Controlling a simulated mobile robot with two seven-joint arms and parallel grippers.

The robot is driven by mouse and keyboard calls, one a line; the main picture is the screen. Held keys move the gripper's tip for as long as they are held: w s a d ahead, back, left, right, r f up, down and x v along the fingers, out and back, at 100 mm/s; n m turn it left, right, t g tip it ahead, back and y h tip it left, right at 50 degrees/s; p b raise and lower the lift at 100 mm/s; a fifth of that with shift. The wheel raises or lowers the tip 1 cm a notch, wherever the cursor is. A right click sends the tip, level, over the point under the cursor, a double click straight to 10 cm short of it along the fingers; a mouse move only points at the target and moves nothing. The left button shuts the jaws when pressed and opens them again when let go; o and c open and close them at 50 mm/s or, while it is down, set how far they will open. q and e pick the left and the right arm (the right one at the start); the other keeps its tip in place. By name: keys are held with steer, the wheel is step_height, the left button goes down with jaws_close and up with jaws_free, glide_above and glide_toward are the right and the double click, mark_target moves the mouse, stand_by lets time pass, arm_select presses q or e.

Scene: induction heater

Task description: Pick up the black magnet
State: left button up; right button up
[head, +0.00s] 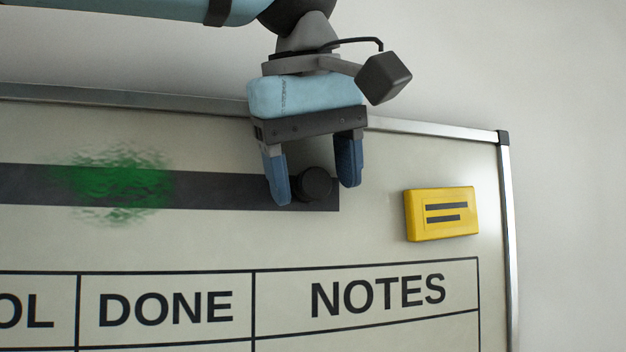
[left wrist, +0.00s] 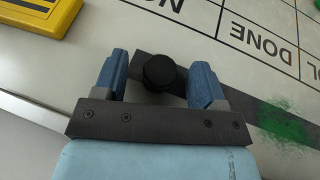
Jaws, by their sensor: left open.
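The black magnet (head: 315,184) is a round knob at the right end of a dark strip (head: 235,192) on the whiteboard. My left gripper (head: 315,180) is open, with one blue finger on each side of the magnet. In the left wrist view, the magnet (left wrist: 160,72) sits between the two fingertips (left wrist: 163,72), with a visible gap to each finger. Whether a finger touches the board cannot be told. My right gripper is in neither view.
A yellow block (head: 441,214) with dark bars is on the board right of the gripper. A green smear (head: 118,184) covers part of the strip at left. The metal frame (head: 440,129) runs along the board's top. Lettered columns lie below.

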arm_select(q)
steer(key=c, duration=1)
steer(key=shift+r, duration=0.1)
steer(key=shift+s+r+b, duration=0.1)
steer(key=shift+r+b, duration=0.05)
steer(key=shift+b, duration=0.2)
step_height(320, 180, up, 6)
steer(key=b, duration=0.1)
steer(key=s+d+b, duration=0.1)
steer(key=s+d, duration=0.3)
steer(key=s, duration=0.8)
steer(key=s+d+b, duration=0.1)
steer(key=s+d, duration=0.3)
steer(key=s, duration=0.9)
steer(key=shift+s+d+r, duration=0.15)
steer(key=shift+s+r, duration=0.15)
